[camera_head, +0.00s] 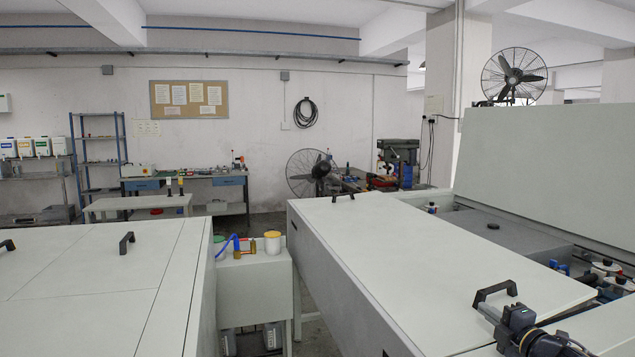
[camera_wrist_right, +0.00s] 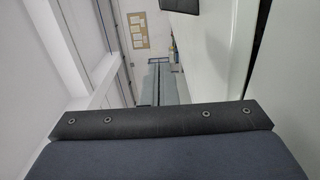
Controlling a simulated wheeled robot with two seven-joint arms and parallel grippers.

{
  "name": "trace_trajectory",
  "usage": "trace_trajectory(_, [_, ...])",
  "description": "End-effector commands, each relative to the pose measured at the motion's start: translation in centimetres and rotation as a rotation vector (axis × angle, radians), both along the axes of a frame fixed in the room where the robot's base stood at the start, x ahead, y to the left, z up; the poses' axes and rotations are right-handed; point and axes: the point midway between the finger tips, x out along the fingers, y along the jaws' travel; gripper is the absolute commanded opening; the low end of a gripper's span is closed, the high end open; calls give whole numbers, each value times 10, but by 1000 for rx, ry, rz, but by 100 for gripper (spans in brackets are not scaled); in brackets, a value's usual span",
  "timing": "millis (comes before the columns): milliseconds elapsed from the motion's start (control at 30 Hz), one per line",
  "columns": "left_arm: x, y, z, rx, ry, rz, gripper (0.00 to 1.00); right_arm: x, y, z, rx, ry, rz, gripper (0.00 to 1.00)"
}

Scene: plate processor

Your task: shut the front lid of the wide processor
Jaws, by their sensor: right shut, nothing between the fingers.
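The wide processor (camera_head: 365,285) fills the right half of the head view. Its pale front lid (camera_head: 420,240) lies flat or nearly flat on top; I cannot tell whether a small gap remains under its edge. It has a far black handle (camera_head: 347,191) and a near black handle (camera_head: 496,289). My right gripper (camera_head: 487,311) is shut and empty, at the near handle; touching or just apart is unclear. The right wrist view shows mostly a dark bar with screws in the foreground, and the fingertips are not clear there. My left gripper is out of view.
A tall pale panel (camera_head: 565,175) stands raised behind the lid, with an open bay (camera_head: 490,232) and exposed parts between them. A second pale machine (camera_head: 75,290) stands at left. A small cabinet (camera_head: 255,290) with jars stands between the machines.

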Motion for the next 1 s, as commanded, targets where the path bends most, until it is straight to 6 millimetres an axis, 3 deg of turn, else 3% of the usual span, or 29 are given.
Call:
trace_trajectory(700, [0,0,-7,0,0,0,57,-76,-28,27,1,-1,-2,0])
trace_trajectory(900, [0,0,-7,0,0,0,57,-84,-30,31,6,1,-6,0])
trace_trajectory(1000, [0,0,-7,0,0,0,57,-90,-35,44,65,13,-69,0])
